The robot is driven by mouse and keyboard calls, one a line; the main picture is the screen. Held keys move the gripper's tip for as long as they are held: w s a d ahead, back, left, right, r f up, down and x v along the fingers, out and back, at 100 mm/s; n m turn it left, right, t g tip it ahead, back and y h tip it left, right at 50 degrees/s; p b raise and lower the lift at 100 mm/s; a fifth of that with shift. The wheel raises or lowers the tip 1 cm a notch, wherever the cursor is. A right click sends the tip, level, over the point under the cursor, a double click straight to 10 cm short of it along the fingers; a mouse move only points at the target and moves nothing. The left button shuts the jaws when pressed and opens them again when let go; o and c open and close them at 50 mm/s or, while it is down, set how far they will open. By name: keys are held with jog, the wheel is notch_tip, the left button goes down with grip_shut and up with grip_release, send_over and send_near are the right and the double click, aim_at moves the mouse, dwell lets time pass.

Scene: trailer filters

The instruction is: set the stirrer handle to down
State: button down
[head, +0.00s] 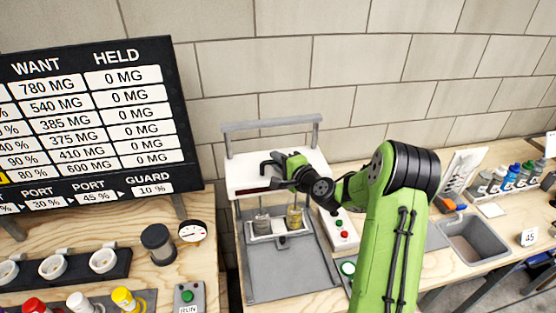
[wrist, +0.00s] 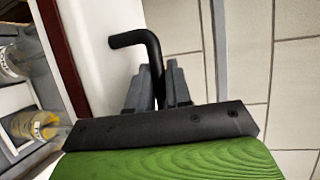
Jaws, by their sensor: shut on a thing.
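The stirrer is a white housing (head: 245,172) with a dark red strip along its front edge and a grey bar frame (head: 270,124) rising behind it. A black bent handle (wrist: 138,39) shows in the wrist view against the white housing. My gripper (head: 280,169) is at the housing's front; in the wrist view its grey fingers (wrist: 159,82) are closed around the straight part of the handle. The bent end sticks out past the fingertips. In the head view, my gripper and wrist hide part of the handle. Two glass vessels, one grey (head: 262,222) and one yellow (head: 294,217), stand below.
A button box (head: 341,232) stands to the right of the stirrer. A sink (head: 478,240) and several bottles are further right. A dark board (head: 90,110), a dial (head: 192,230) and a row of white cups are at left. The grey tray (head: 285,275) in front is clear.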

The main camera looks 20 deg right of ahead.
aim_at(278, 176)
notch_tip(278, 176, down, 6)
jog(key=b, duration=0.4)
jog(key=shift+s, duration=0.1)
jog(key=c, duration=1.1)
grip_release()
jog(key=shift+c, duration=0.2)
jog(key=shift+r, duration=0.1)
jog(key=b+v, duration=0.1)
jog(key=v, duration=0.6)
jog(key=b+v, duration=0.1)
jog(key=v, duration=0.7)
jog(key=shift+s+d+r, duration=0.15)
jog(key=shift+s+r, duration=0.1)
